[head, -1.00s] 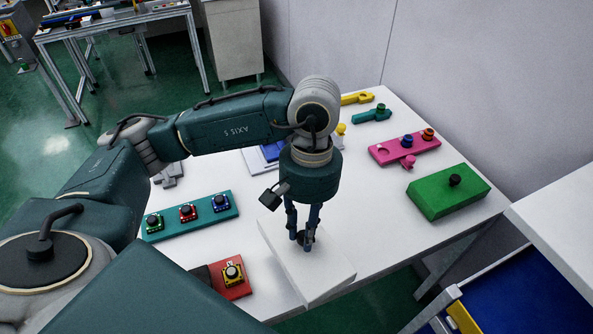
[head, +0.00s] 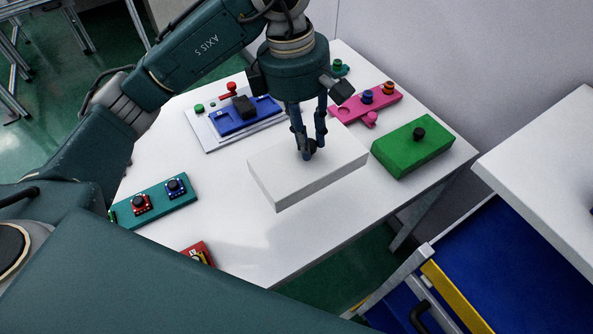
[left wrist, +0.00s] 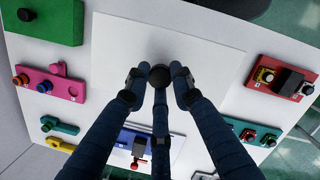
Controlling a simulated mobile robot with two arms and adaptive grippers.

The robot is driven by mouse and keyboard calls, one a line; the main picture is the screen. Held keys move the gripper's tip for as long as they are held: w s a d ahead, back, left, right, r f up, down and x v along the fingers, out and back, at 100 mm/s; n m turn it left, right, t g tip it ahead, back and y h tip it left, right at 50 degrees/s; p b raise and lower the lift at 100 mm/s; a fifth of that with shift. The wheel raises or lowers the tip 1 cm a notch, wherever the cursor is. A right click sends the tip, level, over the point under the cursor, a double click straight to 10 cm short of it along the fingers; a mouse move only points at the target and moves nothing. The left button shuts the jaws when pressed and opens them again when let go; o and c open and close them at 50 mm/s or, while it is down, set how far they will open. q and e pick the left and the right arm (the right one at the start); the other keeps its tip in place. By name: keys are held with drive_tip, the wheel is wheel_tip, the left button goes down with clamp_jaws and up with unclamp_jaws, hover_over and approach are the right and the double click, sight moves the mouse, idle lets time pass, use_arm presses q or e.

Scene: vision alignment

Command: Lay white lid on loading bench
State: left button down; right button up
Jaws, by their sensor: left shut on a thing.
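The white lid (head: 285,182) is a flat rectangular slab with a dark round knob (left wrist: 160,75) on top. My left gripper (head: 308,148) points down and is shut on the knob. The lid appears to hang a little above the white bench (head: 160,160), with a soft shadow on the bench in front of it. In the left wrist view, the fingers close around the knob and the lid (left wrist: 205,50) spreads out beneath. The lid's underside is hidden. My right gripper is not in view.
A green block (head: 412,147) and a pink plate (head: 350,108) lie just right of and behind the lid. A blue tray (head: 240,118) is behind left, a teal strip (head: 155,201) left, a red block (head: 198,252) in front. The bench's front middle is clear.

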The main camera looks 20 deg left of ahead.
use_arm(q)
wheel_tip(320, 180, down, 14)
drive_tip(key=shift+f+p, duration=0.15)
drive_tip(key=shift+p, duration=0.95)
drive_tip(key=shift+f, duration=0.1)
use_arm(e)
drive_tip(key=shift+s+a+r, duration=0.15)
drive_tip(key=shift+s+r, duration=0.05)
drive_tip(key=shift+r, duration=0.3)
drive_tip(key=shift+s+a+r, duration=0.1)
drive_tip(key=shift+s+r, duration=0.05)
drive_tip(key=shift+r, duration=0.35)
use_arm(q)
drive_tip(key=c, duration=1.9)
unclamp_jaws()
drive_tip(key=shift+f, duration=0.15)
drive_tip(key=o, duration=0.4)
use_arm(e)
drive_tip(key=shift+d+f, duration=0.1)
